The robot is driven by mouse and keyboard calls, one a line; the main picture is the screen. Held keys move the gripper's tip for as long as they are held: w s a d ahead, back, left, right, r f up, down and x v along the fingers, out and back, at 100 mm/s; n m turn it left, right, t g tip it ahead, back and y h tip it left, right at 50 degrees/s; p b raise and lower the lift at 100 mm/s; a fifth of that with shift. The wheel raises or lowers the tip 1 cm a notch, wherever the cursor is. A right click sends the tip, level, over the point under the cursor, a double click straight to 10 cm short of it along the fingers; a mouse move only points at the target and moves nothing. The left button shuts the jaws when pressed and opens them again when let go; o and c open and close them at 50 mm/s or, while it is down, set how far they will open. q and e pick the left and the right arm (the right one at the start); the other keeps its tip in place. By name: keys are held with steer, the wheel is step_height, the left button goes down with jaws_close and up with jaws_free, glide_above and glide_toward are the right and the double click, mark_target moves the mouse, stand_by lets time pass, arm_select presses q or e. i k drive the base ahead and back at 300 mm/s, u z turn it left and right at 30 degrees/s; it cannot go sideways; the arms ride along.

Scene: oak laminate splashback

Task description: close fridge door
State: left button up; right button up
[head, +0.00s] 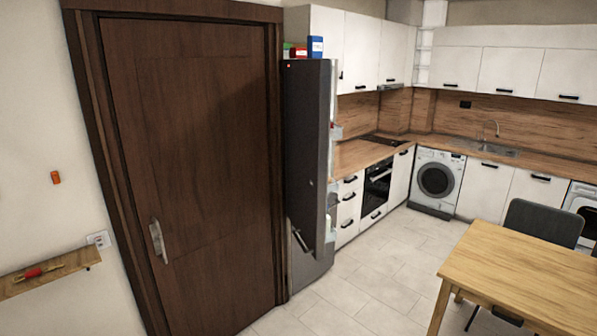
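The tall dark grey fridge stands between the brown wooden door and the kitchen cabinets. Its upper fridge door (308,150) stands open, with its dark outer face turned towards me. Pale door shelves (335,131) stick out past the door's right edge, and more show lower down (331,200). A handle (301,241) shows near the bottom of the open door. The lower fridge section (308,274) shows beneath it and looks closed. The inside of the fridge is hidden behind the door. Neither of my grippers is in view.
Small boxes (315,46) stand on top of the fridge. A closed brown door (190,170) is at its left, drawers (347,208) and an oven (376,188) at its right. A wooden table (530,285) and dark chair (541,222) stand at right. Tiled floor (350,295) before the fridge is clear.

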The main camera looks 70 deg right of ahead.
mark_target(308, 81)
steer(key=z, duration=2)
